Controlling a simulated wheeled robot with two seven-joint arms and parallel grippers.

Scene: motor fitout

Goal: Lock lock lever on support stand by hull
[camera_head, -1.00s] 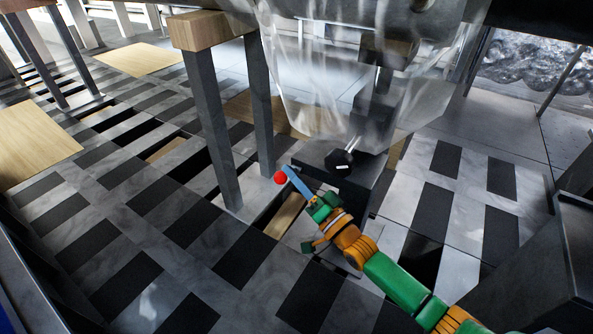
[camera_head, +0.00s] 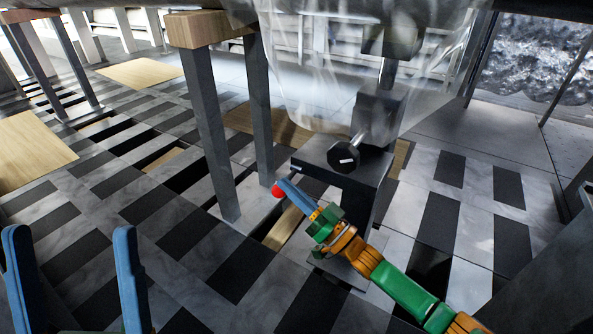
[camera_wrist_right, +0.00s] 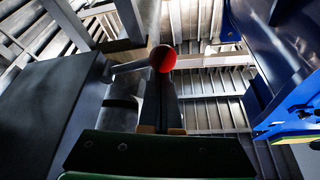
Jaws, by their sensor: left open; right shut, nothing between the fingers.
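The lock lever ends in a red ball (camera_head: 277,191); in the right wrist view the ball (camera_wrist_right: 163,58) sits on a grey rod (camera_wrist_right: 130,66) coming from the left. The lever is beside the dark support stand (camera_head: 318,161), under the translucent hull (camera_head: 335,60). My right gripper (camera_head: 284,184) is shut and empty, with its blue fingertips right at the ball. In the right wrist view its fingers (camera_wrist_right: 163,92) point at the ball; whether they touch it I cannot tell. My left gripper (camera_head: 70,232) is open and empty at the lower left, far from the stand.
A black knob (camera_head: 343,158) on a metal rod stands on the stand, close above my right gripper. A trestle with a wooden top (camera_head: 195,30) and grey legs (camera_head: 212,140) is just left of the lever. The checkered floor (camera_head: 130,210) has open gaps.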

